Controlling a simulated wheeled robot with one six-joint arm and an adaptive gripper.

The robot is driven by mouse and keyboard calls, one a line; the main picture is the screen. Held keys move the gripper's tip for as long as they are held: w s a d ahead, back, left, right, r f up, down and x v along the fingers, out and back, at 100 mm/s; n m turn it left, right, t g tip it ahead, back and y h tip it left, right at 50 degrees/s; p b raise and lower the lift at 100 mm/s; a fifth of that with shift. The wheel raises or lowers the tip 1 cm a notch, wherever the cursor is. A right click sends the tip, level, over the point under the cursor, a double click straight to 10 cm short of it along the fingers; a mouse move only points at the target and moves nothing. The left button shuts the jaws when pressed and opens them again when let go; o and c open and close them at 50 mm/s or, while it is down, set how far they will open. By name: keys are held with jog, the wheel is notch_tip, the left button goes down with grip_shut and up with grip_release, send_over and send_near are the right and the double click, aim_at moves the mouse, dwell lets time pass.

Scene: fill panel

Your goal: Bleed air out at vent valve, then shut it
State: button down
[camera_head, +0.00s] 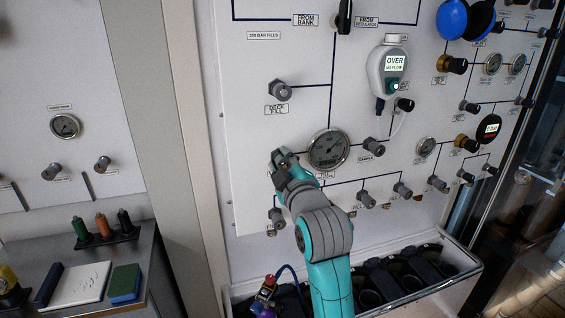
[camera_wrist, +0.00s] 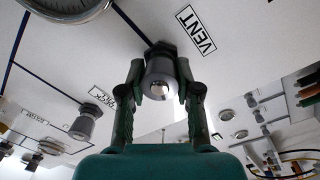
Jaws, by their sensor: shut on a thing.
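The vent valve (camera_wrist: 160,72) is a grey knob with a dark base on the white panel, beside a label (camera_wrist: 195,30) reading VENT in the wrist view. My gripper (camera_wrist: 160,88) is shut on this knob, one finger on each side. In the head view my gripper (camera_head: 284,160) is at the panel, left of a large round gauge (camera_head: 328,149). My fingers and wrist hide the vent knob there. How far the knob is turned cannot be told.
Below the gauge are several small grey knobs (camera_head: 364,199). The deck fill knob (camera_head: 281,90) is above my gripper. A handheld meter (camera_head: 389,70) reading OVER hangs at the upper right. A rail of dark cylinders (camera_head: 440,262) is below. A side bench (camera_head: 110,285) stands at left.

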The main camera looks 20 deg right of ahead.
jog(key=n, duration=0.6)
jog(key=shift+n+y, duration=0.4)
jog(key=n, duration=0.7)
jog(key=shift+f, duration=0.2)
jog(key=c, duration=0.8)
grip_release()
jog(key=s, duration=1.2)
jog(key=shift+d+f, duration=0.2)
